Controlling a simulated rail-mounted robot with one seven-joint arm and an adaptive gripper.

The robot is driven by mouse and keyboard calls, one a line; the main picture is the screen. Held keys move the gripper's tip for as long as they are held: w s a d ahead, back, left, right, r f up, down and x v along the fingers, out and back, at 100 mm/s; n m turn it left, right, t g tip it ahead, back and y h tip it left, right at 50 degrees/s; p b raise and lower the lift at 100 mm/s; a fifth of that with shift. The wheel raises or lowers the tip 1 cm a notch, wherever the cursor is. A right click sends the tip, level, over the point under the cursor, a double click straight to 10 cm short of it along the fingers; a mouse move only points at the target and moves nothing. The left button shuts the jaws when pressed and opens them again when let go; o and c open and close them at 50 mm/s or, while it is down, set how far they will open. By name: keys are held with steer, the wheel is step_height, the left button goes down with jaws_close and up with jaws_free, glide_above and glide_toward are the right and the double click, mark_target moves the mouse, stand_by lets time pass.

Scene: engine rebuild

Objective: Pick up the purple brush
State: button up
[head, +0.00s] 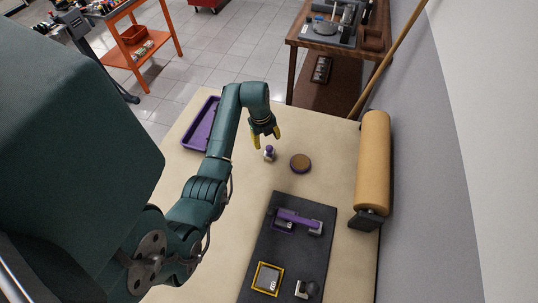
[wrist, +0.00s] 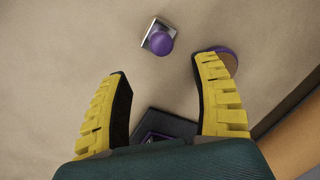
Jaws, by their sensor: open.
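My gripper (head: 265,136) is open and empty above the table, its two yellow fingers apart. A small piece with a purple knob and a pale square base (head: 269,153) stands just beyond the fingertips; in the wrist view the knobbed piece (wrist: 160,40) lies ahead of the gap between the fingers. A round purple piece with a brown top (head: 300,163) sits to its right; in the wrist view the right finger partly hides the round piece (wrist: 231,60). A purple-handled tool (head: 298,219) lies on the dark mat. I cannot tell for certain which of these is the brush.
The dark mat (head: 264,243) also holds a yellow-framed block (head: 267,278) and a small metal piece with a dark knob (head: 307,289). A purple tray (head: 200,125) lies at the table's left edge. A tan roll (head: 373,160) stands along the right side.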

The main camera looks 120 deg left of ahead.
mark_target(269, 147)
steer(key=f, duration=0.2)
steer(key=a+f+b, duration=0.1)
steer(key=f, duration=0.5)
steer(key=shift+w+a+f, duration=0.1)
steer(key=shift+a+f, duration=0.15)
steer(key=shift+a, duration=0.05)
steer(key=shift+c, duration=0.5)
jaws_close()
